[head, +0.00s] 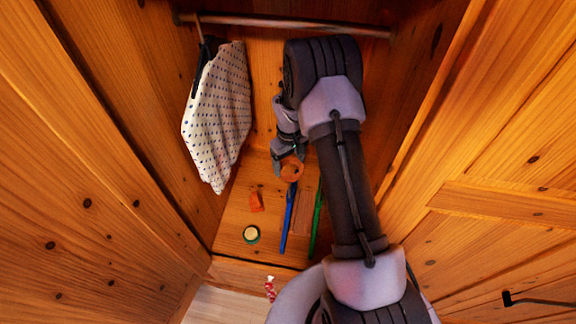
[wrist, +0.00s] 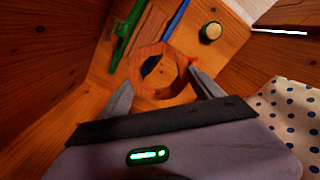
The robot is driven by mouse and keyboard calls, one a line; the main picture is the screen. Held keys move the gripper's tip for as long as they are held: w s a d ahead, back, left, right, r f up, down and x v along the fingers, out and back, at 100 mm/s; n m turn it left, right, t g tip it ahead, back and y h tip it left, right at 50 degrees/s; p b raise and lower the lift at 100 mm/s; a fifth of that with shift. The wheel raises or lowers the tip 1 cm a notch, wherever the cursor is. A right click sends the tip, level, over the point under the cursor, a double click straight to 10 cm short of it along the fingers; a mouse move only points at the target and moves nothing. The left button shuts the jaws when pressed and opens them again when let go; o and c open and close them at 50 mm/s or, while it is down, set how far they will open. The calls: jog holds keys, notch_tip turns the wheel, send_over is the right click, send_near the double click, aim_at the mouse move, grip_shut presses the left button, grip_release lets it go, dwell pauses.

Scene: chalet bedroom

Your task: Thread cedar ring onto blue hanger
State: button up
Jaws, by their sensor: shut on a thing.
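The cedar ring (head: 291,169), an orange-brown faceted wooden ring, is held in my gripper (head: 286,157). In the wrist view the ring (wrist: 135,69) sits between the two fingers of my gripper (wrist: 162,93), its hole open towards the camera. The blue hanger (head: 288,217) is a long, thin blue bar whose upper end shows just below the ring. In the wrist view the blue hanger (wrist: 178,18) runs behind the ring, and dark blue shows through the hole. I cannot tell whether the bar passes through the ring or only lies behind it.
A green bar (head: 317,220) stands right of the blue one, with a brown wooden piece (head: 302,214) between. A round jar (head: 251,236) and an orange block (head: 257,202) are left on the wardrobe floor. A dotted garment (head: 218,120) hangs left from the rod (head: 265,22).

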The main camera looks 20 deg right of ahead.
notch_tip(320, 180, down, 10)
jog(key=b, duration=0.8)
jog(key=shift+f+b, duration=0.1)
jog(key=shift+b, duration=0.25)
jog(key=o, duration=1.4)
notch_tip(320, 180, up, 18)
jog(key=p, duration=0.3)
jog(key=shift+f+p, duration=0.25)
jog(key=shift+p, duration=0.1)
